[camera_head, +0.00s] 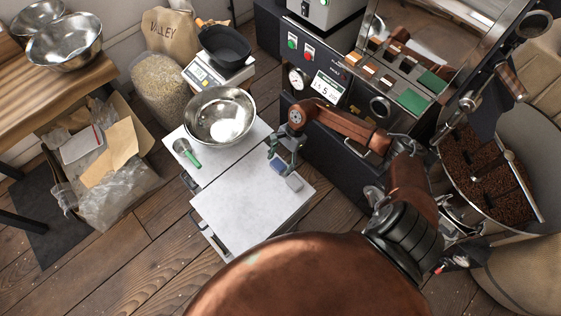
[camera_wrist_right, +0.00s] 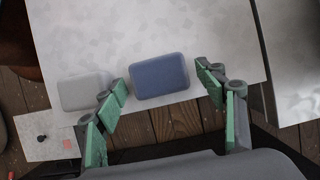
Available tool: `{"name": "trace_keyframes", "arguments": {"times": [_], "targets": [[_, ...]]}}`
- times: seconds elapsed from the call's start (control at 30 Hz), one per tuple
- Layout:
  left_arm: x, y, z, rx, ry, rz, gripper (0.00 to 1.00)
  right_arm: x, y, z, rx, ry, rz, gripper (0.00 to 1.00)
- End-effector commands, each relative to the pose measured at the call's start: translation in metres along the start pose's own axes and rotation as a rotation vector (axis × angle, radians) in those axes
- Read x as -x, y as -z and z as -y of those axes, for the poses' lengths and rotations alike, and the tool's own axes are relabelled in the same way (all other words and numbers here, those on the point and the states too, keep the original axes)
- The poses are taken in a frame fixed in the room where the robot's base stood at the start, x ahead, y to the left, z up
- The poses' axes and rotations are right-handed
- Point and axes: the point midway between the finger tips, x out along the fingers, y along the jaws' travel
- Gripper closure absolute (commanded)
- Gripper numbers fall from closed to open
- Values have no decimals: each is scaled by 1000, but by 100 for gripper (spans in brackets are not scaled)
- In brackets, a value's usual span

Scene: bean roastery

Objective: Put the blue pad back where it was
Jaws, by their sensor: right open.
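The blue pad (camera_head: 277,166) lies flat near the right-hand edge of a white table top (camera_head: 245,205). It also shows in the right wrist view (camera_wrist_right: 159,77), a blue block with rounded corners. A light grey pad (camera_head: 294,181) lies beside it, with a small gap between them; it is left of the blue pad in the wrist view (camera_wrist_right: 86,92). My right gripper (camera_head: 283,156) is open and points down at the blue pad. My left gripper is not in view.
A steel bowl (camera_head: 220,117) stands on the adjoining white surface, with a green-handled tool (camera_head: 187,153) beside it. A scale (camera_head: 206,76) carries a black pan (camera_head: 226,46). The roaster (camera_head: 330,93) stands close behind my right arm. The table's front half is clear.

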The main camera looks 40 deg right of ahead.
Motion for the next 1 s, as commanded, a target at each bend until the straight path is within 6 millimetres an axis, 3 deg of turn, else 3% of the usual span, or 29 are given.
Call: {"name": "trace_keyframes", "arguments": {"times": [0.33, 0.43, 0.8, 1.0], "targets": [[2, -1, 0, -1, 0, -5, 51, 5, -2, 0, 0, 2, 0, 36], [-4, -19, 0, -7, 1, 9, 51, 23, -1, 1, 1, 4, -3, 36], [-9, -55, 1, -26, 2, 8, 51, 99, -1, 0, 0, 2, -3, 36], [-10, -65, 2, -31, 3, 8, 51, 119, -1, 0, 1, 1, 0, 36]]}}
